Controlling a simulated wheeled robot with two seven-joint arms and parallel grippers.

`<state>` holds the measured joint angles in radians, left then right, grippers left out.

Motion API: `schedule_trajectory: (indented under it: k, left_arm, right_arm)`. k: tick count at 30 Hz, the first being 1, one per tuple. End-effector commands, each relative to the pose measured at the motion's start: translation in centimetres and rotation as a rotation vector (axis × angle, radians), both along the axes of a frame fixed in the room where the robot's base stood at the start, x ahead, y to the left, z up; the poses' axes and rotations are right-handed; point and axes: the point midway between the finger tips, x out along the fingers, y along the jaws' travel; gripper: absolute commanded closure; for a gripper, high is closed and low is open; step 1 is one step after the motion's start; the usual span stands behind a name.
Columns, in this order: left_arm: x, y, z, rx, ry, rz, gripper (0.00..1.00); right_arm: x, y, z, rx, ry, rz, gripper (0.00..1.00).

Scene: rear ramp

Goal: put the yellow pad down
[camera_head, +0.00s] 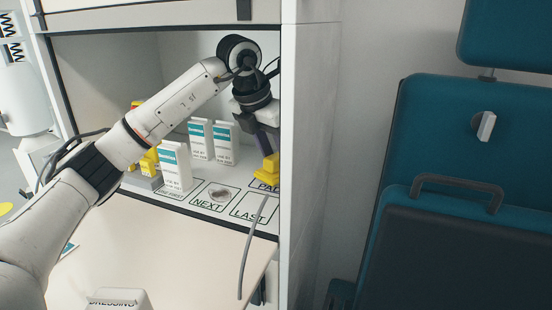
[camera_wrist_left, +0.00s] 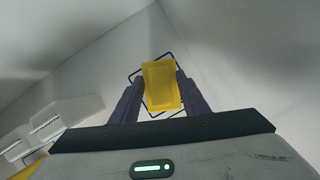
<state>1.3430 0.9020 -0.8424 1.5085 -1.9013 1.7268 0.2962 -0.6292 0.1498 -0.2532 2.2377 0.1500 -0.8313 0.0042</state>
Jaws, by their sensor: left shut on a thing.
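The yellow pad (camera_head: 269,166) is at the right end of the cabinet shelf, close to the right side wall. My left gripper (camera_head: 265,148) reaches down from above and is shut on it. In the left wrist view the pad (camera_wrist_left: 160,85) sits between the two dark fingers, slightly tilted. In the head view a partly hidden label starting "PA" (camera_head: 266,187) is just below the pad. I cannot tell whether the pad touches the shelf. My right gripper is not in view.
White-and-teal boxes (camera_head: 175,166) stand upright on the shelf, left of the gripper. Shelf outlines read NEXT (camera_head: 207,203) and LAST (camera_head: 250,215); a small round item (camera_head: 218,194) lies in the NEXT one. The right cabinet wall (camera_head: 307,150) is close.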

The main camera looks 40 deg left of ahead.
Motion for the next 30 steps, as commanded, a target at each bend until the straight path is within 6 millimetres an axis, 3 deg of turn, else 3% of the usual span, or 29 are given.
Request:
schedule_trajectory:
  k: [1,10,11,14,26,28,30]
  left_arm:
    - [-0.2,0.2,-1.4,0.002,0.004,0.002,0.97]
    - [-0.2,0.2,-1.5,0.001,-0.001,0.002,0.97]
    - [-0.2,0.2,-1.5,0.001,0.0,0.002,0.54]
    - [-0.2,0.2,-1.5,0.001,-0.001,0.002,0.37]
    - [-0.3,0.2,-0.7,0.001,-0.004,0.002,0.35]
    - [-0.6,0.2,0.2,0.001,-0.005,0.002,0.35]
    - [-1.8,0.6,-0.4,0.002,-0.003,0.004,0.35]
  right_arm:
    - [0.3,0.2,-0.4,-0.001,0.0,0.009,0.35]
    - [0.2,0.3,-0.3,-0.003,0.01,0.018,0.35]
    - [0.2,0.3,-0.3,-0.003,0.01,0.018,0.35]
    - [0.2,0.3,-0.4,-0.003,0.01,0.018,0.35]
    - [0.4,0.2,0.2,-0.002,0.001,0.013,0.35]
    - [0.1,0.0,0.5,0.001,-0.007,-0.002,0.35]
    - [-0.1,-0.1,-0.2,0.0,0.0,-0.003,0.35]
